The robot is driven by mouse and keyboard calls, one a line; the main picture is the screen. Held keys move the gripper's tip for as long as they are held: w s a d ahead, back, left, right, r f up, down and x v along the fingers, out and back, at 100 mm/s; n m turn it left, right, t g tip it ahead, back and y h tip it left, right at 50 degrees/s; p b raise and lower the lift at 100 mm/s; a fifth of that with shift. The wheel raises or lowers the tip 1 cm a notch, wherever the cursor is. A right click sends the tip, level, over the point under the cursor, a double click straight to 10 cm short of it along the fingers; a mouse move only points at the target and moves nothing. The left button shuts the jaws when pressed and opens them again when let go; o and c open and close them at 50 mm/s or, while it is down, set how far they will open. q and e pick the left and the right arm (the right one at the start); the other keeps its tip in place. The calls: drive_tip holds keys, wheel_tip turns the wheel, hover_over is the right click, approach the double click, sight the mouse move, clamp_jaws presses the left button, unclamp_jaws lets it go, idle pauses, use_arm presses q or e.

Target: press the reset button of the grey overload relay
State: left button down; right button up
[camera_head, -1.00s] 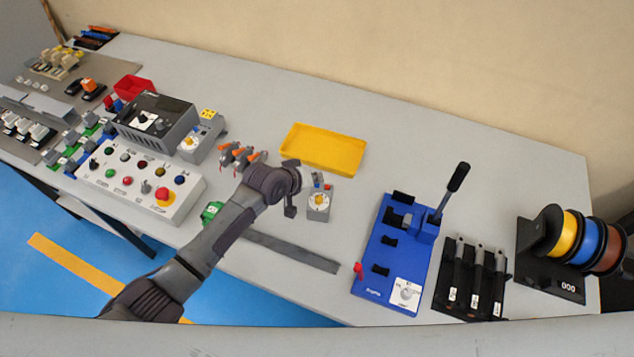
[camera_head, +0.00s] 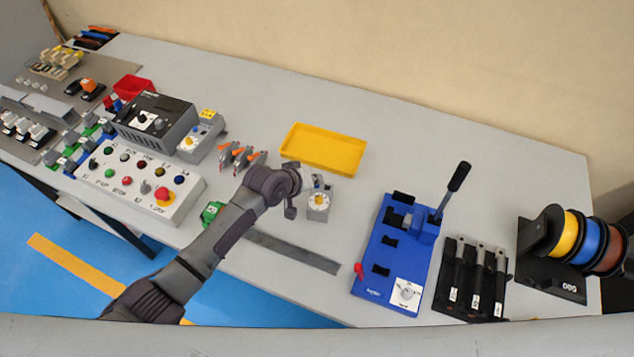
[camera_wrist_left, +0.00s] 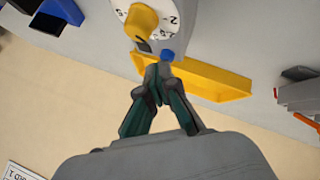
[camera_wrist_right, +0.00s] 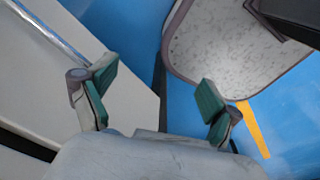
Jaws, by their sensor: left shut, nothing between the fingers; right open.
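The grey overload relay (camera_head: 318,214) with a white dial and yellow knob stands on the table in front of the yellow tray. Its dial (camera_wrist_left: 172,14) and blue button (camera_wrist_left: 167,55) show large in the left wrist view. My left gripper (camera_head: 291,212) is shut and empty, just left of the relay in the head view. In the left wrist view its fingertips (camera_wrist_left: 157,72) appear right by the blue button; whether they touch it I cannot tell. My right gripper (camera_wrist_right: 156,86) is open and empty, away from the relay, with blue floor behind it.
The yellow tray (camera_head: 335,164) lies behind the relay. Orange-handled clamps (camera_head: 240,157) and a button panel (camera_head: 143,187) are to the left. A dark flat bar (camera_head: 293,252) lies in front. The blue bender (camera_head: 372,277) stands to the right. The back right tabletop is clear.

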use_arm(q)
drive_tip(key=shift+r+p, duration=0.8)
drive_tip(key=shift+p, duration=0.15)
wheel_tip(320, 180, up, 5)
drive_tip(key=p, duration=0.5)
drive_tip(key=shift+r, duration=0.1)
idle(0.4)
